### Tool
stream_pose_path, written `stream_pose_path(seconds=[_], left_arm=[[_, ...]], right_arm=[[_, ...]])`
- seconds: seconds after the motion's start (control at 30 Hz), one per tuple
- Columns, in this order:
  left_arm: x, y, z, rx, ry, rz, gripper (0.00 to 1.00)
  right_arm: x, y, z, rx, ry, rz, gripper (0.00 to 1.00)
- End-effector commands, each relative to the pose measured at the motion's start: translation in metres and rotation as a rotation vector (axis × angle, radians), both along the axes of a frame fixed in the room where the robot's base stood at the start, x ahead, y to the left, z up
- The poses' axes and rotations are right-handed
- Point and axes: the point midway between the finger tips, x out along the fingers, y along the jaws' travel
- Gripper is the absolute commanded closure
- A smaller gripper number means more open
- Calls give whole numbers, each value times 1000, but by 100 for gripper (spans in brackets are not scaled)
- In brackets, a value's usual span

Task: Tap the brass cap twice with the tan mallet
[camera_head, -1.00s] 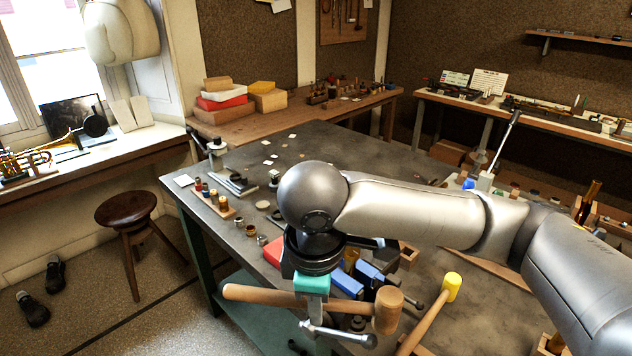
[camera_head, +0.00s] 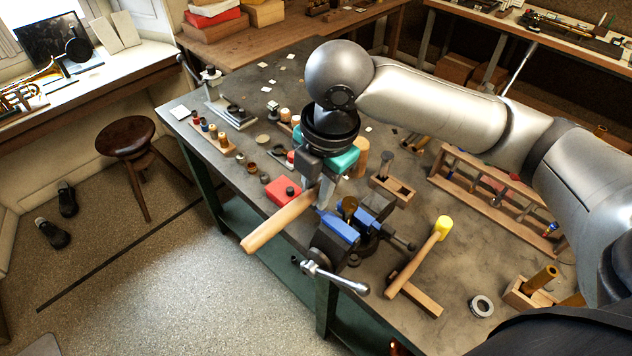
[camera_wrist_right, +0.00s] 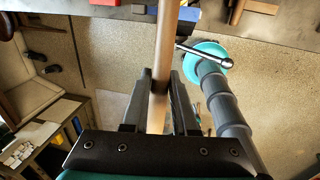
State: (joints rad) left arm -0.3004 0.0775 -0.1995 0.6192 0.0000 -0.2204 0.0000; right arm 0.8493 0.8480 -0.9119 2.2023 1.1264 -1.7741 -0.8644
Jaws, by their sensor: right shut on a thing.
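My right gripper (camera_head: 319,192) is shut on the wooden handle of the tan mallet (camera_head: 280,220). The handle slopes down to the left past the bench's front edge. A tan cylinder (camera_head: 361,156), which looks like the mallet's head, shows behind the gripper. In the right wrist view the handle (camera_wrist_right: 163,50) runs between both fingers. The brass cap (camera_head: 348,204) appears to sit between the blue jaws of the vise (camera_head: 338,229), just right of and below my fingertips. I cannot tell whether the mallet touches it. My left gripper is not in view.
A yellow-headed mallet (camera_head: 443,228) lies on the bench right of the vise. A red box (camera_head: 283,192) is left of my gripper, and a wooden block with slots (camera_head: 393,189) is behind the vise. The vise's bar handle (camera_head: 335,279) sticks out in front.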

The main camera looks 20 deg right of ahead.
Motion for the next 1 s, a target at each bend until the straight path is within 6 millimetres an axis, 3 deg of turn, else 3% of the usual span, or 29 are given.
stream_pose_path(seconds=[0.3, 0.7, 1.0], left_arm=[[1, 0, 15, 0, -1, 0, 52], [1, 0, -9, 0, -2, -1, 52], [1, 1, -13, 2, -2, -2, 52]], right_arm=[[-1, 1, 4, -2, -6, -11, 100], [0, 1, -43, -2, -8, -13, 100], [0, 1, -54, -2, -8, -13, 100]])
